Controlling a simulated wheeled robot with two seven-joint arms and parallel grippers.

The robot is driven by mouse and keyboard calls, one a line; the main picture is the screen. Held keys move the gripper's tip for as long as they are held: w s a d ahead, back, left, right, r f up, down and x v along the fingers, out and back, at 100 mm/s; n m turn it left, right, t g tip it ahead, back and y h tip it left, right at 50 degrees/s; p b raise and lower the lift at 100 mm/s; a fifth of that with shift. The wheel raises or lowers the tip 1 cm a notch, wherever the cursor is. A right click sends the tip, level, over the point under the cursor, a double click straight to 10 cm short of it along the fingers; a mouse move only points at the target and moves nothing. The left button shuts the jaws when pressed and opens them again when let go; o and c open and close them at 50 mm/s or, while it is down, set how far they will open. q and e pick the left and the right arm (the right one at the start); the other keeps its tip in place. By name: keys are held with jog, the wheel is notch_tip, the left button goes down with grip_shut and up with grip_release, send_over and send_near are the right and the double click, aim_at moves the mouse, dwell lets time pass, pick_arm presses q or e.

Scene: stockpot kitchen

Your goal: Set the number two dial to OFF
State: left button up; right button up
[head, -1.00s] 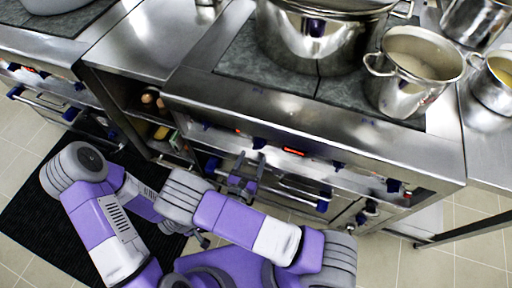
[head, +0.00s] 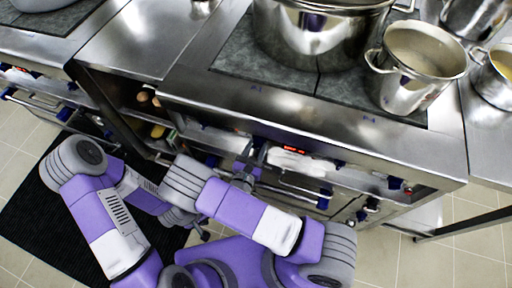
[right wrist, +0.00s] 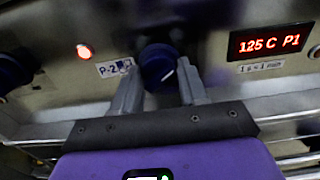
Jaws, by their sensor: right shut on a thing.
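The number two dial (right wrist: 156,66) is a dark blue round knob on the steel front panel, beside a label (right wrist: 115,67) reading P-2. A short white mark shows at its lower right. My right gripper (head: 254,152) reaches up to the panel. In the right wrist view its two grey fingers (right wrist: 160,80) stand either side of the dial, shut on it. My left arm is folded low at the left in the head view, and its gripper (head: 204,235) is small, dark and partly hidden.
A red display (right wrist: 271,41) reads 125 C P1, right of the dial. A red lamp (right wrist: 84,51) glows to its left. A large pot (head: 320,40) and a smaller pot (head: 415,65) stand on the stove above.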

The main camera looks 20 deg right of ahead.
jog(key=shift+c, duration=0.4)
jog(key=shift+r+n+p, duration=0.1)
jog(key=shift+n+p, duration=0.85)
jog(key=shift+n, duration=0.15)
jog(key=n+p, duration=0.1)
jog(key=n, duration=0.1)
jog(key=shift+n+p, duration=0.3)
jog(key=shift+p, duration=0.05)
jog(key=n+p, duration=0.1)
jog(key=n, duration=0.2)
jog(key=shift+p, duration=0.35)
jog(key=shift+n+p, duration=0.55)
jog(key=shift+n, duration=1.05)
jog(key=o, duration=1.1)
jog(key=shift+c, duration=0.2)
